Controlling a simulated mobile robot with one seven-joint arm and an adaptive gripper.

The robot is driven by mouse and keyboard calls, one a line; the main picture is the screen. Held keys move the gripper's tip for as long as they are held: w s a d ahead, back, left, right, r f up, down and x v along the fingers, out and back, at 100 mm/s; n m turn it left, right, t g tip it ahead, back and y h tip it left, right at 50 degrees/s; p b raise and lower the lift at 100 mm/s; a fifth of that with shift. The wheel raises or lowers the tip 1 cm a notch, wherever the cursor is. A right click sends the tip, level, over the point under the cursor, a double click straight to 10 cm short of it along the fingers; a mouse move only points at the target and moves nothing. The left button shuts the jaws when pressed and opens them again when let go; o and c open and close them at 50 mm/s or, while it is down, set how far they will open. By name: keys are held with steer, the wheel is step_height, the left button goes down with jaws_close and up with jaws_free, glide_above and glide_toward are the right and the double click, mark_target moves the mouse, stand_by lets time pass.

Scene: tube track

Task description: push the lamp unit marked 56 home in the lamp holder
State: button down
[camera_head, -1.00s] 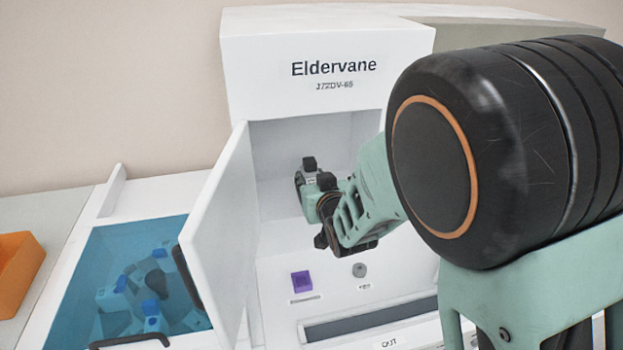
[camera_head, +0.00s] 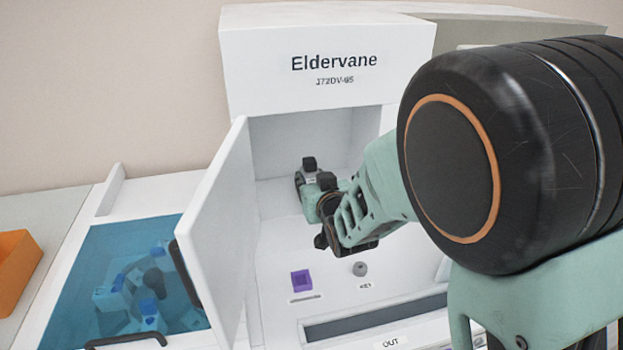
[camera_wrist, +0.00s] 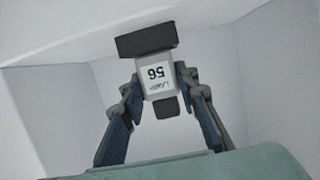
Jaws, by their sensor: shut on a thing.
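The lamp unit (camera_wrist: 157,82) is a light block in the wrist view. Its label reads 56, upside down in that picture, with a dark bar across its far end and a small dark block at its near end. My gripper (camera_wrist: 159,92) has a finger on each side of it and is shut on it. In the head view my gripper (camera_head: 318,190) is inside the white Eldervane cabinet's open compartment. The lamp unit is mostly hidden there. I cannot make out the lamp holder apart from the unit, or how far in the unit sits.
The cabinet door (camera_head: 210,225) stands open to the left. A purple square button (camera_head: 301,281) and a grey key switch (camera_head: 360,268) are on the front, above an OUT slot (camera_head: 375,317). A blue-covered bin (camera_head: 125,280) and an orange tray (camera_head: 15,268) are at left.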

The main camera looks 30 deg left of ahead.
steer(key=shift+f+b, duration=0.75)
steer(key=shift+b, duration=0.6)
stand_by(1.0)
steer(key=c, duration=1.4)
jaws_free()
steer(key=shift+s+d, duration=0.1)
steer(key=v, duration=1.2)
